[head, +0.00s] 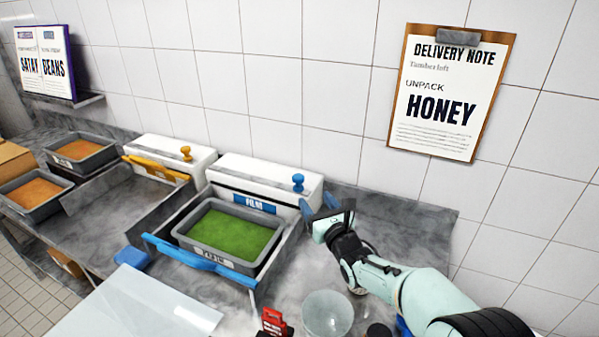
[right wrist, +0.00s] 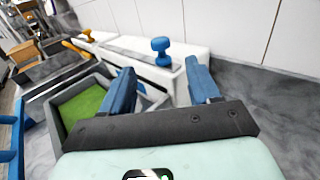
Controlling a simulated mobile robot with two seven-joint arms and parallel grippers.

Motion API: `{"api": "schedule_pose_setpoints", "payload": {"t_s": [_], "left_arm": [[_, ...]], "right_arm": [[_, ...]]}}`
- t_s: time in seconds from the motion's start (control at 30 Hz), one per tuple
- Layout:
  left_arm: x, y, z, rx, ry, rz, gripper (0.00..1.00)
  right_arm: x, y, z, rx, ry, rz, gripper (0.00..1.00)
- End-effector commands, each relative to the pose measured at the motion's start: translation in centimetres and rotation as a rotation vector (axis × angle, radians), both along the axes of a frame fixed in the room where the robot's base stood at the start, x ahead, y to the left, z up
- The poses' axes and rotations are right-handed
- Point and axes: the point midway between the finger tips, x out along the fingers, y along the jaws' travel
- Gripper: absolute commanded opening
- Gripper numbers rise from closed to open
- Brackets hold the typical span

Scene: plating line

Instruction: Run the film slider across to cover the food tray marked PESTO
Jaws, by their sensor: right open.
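The food tray (head: 183,228) holds green food and sits in a station with a blue front bar. Its front label is small and hard to read, but looks like PESTO. Behind it stands a white film box (head: 262,174) with a blue FILM label. A blue slider knob (head: 298,182) stands upright at the right end of its top. My right gripper (head: 318,204) is open and empty, just right of the knob. In the right wrist view the knob (right wrist: 161,50) shows ahead between the two blue fingers, apart from them. The green food lies uncovered. My left gripper is out of view.
A second white box (head: 170,152) with an orange knob stands to the left. Two trays of orange food (head: 82,153) are farther left. A glass bowl (head: 327,314) and a red item (head: 274,321) are at the front. A clipboard (head: 452,95) hangs on the wall.

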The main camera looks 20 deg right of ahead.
Motion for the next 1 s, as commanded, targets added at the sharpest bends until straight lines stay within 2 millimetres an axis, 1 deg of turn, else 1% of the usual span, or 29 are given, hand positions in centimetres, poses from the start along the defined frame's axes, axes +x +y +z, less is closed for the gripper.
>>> {"api": "schedule_pose_setpoints", "payload": {"t_s": [0.27, 0.5, 0.7, 0.83, 1.0], "left_arm": [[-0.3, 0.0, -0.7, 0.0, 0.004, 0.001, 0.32], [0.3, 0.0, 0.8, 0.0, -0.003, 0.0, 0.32], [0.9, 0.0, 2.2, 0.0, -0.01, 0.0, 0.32], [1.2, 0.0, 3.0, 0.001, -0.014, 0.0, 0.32], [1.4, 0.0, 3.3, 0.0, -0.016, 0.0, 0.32]], "right_arm": [[2.4, -0.4, -0.3, -0.002, 0.001, -0.004, 0.62], [7.4, -0.6, 0.1, -0.006, 0.002, -0.003, 0.62], [10.8, -0.7, 0.1, -0.003, 0.0, -0.001, 0.62], [12.3, -0.8, 0.2, -0.002, 0.0, -0.001, 0.62], [13.0, -0.8, 0.0, 0.0, 0.001, -0.001, 0.62]]}}
